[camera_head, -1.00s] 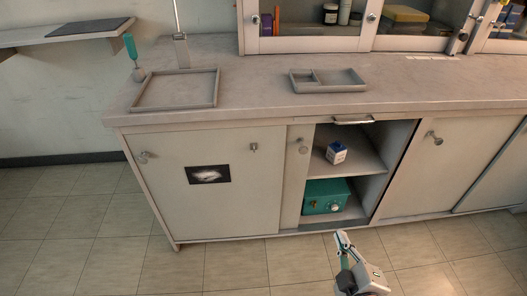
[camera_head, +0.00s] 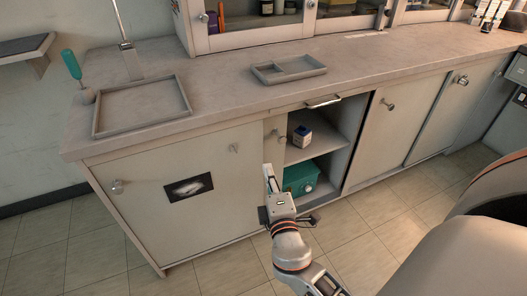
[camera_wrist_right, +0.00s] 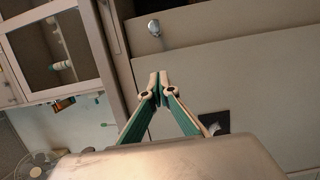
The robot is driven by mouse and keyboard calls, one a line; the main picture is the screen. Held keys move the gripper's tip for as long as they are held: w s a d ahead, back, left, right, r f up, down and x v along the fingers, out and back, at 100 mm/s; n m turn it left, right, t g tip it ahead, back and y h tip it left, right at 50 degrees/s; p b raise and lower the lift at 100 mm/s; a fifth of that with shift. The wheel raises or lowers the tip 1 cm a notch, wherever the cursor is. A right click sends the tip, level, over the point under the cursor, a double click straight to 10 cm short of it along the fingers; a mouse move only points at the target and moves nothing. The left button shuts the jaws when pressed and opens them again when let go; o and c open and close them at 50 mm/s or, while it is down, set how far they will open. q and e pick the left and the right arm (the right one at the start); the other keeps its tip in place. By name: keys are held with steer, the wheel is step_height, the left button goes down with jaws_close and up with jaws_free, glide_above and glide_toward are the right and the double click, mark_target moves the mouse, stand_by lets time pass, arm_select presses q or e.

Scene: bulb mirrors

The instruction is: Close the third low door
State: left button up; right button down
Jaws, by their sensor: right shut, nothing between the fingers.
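The low cabinet has pale sliding doors with small metal knobs. Counting from the left, the third door (camera_head: 397,120) appears to be the panel just right of an open compartment (camera_head: 330,127); its knob (camera_head: 388,105) is near its left edge. The second door (camera_head: 272,145) shows only as a narrow strip with a knob, behind the wide first door (camera_head: 185,200). My right gripper (camera_head: 268,172) is shut and empty in front of that strip, left of the opening. In the right wrist view its fingertips (camera_wrist_right: 160,82) meet, with a knob (camera_wrist_right: 154,28) beyond them. My left gripper is out of view.
Trays (camera_head: 289,68) lie on the counter. Floor in front is clear.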

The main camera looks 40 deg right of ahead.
steer(key=x, duration=0.9)
steer(key=shift+w+d+r, duration=0.15)
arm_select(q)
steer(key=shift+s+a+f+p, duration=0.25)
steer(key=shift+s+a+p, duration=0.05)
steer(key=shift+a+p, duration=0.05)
arm_select(e)
steer(key=d, duration=0.2)
steer(key=s+d, duration=0.1)
steer(key=d, duration=0.1)
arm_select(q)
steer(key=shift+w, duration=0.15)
